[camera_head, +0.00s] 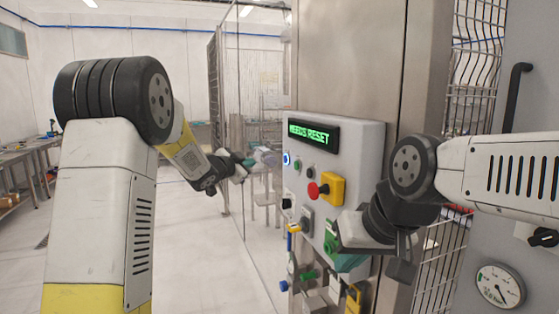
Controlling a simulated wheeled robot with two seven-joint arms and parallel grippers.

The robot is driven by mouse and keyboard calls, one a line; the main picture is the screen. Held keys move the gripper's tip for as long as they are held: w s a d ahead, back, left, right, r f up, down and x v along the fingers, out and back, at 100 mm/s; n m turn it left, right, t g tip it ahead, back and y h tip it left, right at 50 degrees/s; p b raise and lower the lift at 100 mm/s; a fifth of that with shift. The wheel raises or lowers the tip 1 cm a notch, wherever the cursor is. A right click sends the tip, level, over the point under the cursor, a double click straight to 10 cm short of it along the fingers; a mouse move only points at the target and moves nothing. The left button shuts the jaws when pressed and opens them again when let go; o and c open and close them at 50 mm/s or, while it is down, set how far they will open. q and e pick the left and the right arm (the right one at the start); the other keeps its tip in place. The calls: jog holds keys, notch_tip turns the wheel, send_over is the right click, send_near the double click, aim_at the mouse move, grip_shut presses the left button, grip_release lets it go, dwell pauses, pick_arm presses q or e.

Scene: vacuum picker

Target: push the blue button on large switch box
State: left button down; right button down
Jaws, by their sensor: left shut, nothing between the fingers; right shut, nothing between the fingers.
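The large grey switch box (350,155) is mounted on a steel cabinet. Its green display (314,133) reads "NEEDS RESET". The blue button (286,159), with a pale ring, is at the box's left edge below the display. My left gripper (262,158) is shut and empty. Its tips point right at about the button's height, just left of it in the picture; the depth gap is hard to judge. My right gripper (346,262) is shut and empty, low in front of the box, and hides part of its lower right.
A red mushroom button on a yellow base (327,189) and black switches (306,220) sit on the box. Coloured valves and fittings (310,285) are below. A clear panel (245,110) stands behind my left gripper. A gauge (500,286) is at lower right. The floor at left is open.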

pick_arm(q)
jog(key=shift+d, duration=0.1)
jog(key=w+d, duration=0.2)
jog(key=d, duration=0.6)
jog(key=shift+w, duration=0.35)
jog(key=shift+d, duration=0.2)
dwell(1.6)
jog(key=shift+w+d, duration=0.1)
jog(key=shift+d, duration=0.2)
jog(key=shift+w+d, duration=0.1)
jog(key=shift+d, duration=0.25)
dwell(0.6)
jog(key=shift+a, duration=0.15)
jog(key=shift+s+a, duration=0.25)
jog(key=shift+a, duration=0.3)
jog(key=shift+a, duration=0.1)
jog(key=shift+s+a, duration=0.25)
jog(key=shift+a, duration=0.5)
jog(key=shift+s+a, duration=0.25)
jog(key=shift+a, duration=0.55)
jog(key=shift+s+a, duration=0.25)
jog(key=shift+a, duration=0.5)
